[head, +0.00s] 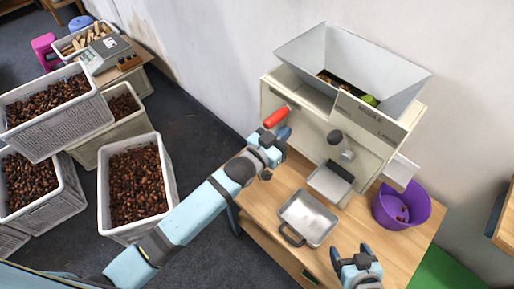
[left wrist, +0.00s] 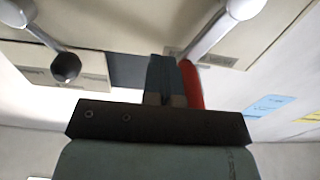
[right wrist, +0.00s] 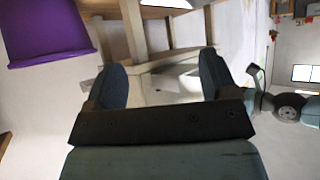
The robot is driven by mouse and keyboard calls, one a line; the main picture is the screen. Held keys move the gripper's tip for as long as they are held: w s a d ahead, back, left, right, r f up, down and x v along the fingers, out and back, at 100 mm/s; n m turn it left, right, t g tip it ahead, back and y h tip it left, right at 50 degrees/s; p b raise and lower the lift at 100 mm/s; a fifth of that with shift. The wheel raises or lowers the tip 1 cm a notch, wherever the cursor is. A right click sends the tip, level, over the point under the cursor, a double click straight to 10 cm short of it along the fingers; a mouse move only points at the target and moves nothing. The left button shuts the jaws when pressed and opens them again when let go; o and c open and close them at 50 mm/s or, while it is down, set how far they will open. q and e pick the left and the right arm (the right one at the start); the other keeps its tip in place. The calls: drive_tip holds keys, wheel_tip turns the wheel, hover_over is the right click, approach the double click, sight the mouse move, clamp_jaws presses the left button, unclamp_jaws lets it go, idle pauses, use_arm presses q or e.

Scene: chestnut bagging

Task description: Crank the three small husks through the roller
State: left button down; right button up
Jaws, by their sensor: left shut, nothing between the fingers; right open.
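The roller machine (head: 297,108) stands on the wooden table with a grey hopper (head: 385,72) on top. A green husk (head: 369,100) and darker brownish pieces lie inside the hopper; I cannot tell their number. The red crank handle (head: 276,118) sticks out at the machine's left side. My left gripper (head: 284,134) is shut and empty, just beside the handle. In the left wrist view the red handle (left wrist: 191,85) is right of the closed fingers (left wrist: 160,80); whether they touch is unclear. My right gripper (head: 354,254) is open and empty near the table's front edge, well away from the machine.
A metal pan (head: 310,216) lies on the table before the machine's chute (head: 330,184). A purple bucket (head: 402,205) with brown bits inside stands at the right; it also shows in the right wrist view (right wrist: 45,35). Crates of chestnuts (head: 108,215) stand on the floor at left.

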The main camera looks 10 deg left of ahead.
use_arm(q)
wheel_tip(320, 180, down, 11)
drive_tip(key=b, duration=0.6)
use_arm(e)
drive_tip(key=shift+y, duration=0.3)
drive_tip(key=f, duration=0.5)
drive_tip(key=shift+s+a+f, duration=0.1)
drive_tip(key=shift+a+f, duration=0.2)
drive_tip(key=shift+f, duration=0.1)
wheel_tip(320, 180, down, 3)
drive_tip(key=b, duration=0.2)
drive_tip(key=shift+d+r+b, duration=0.1)
drive_tip(key=shift+d+b, duration=0.05)
drive_tip(key=shift+b, duration=0.2)
drive_tip(key=shift+d+f+b, duration=0.1)
drive_tip(key=shift+f+b, duration=0.2)
drive_tip(key=shift+f, duration=0.05)
use_arm(q)
drive_tip(key=w+a+f, duration=0.4)
drive_tip(key=a, duration=0.3)
drive_tip(key=shift+w+a, duration=0.35)
use_arm(e)
drive_tip(key=shift+r, duration=0.15)
